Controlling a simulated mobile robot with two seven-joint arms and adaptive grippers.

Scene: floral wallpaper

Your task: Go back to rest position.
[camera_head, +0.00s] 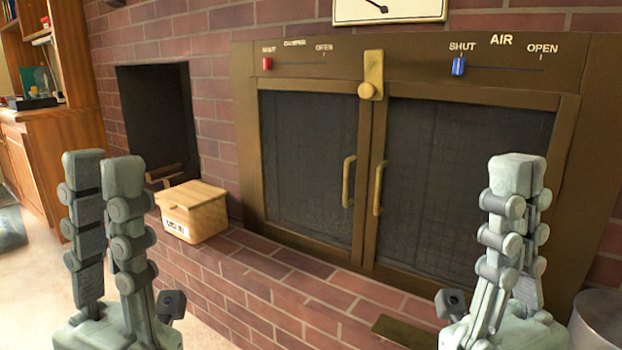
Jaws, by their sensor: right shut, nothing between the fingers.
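My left gripper (103,168) stands upright at the lower left in the head view. Its two fingers point up, run side by side with a gap between them, and hold nothing. My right gripper (518,175) stands upright at the lower right, in front of the right glass door (465,180) of the fireplace. Its fingers are together and empty. Both grippers are seen from the base of the hand upward; the arms behind them are out of view.
A brass-framed fireplace with a left glass door (305,165) and a red (267,64) and a blue slider (458,66) fills the brick wall. A wooden box (191,212) sits on the brick ledge (300,285). A wooden cabinet (50,160) stands left; a grey bin (597,322) stands at lower right.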

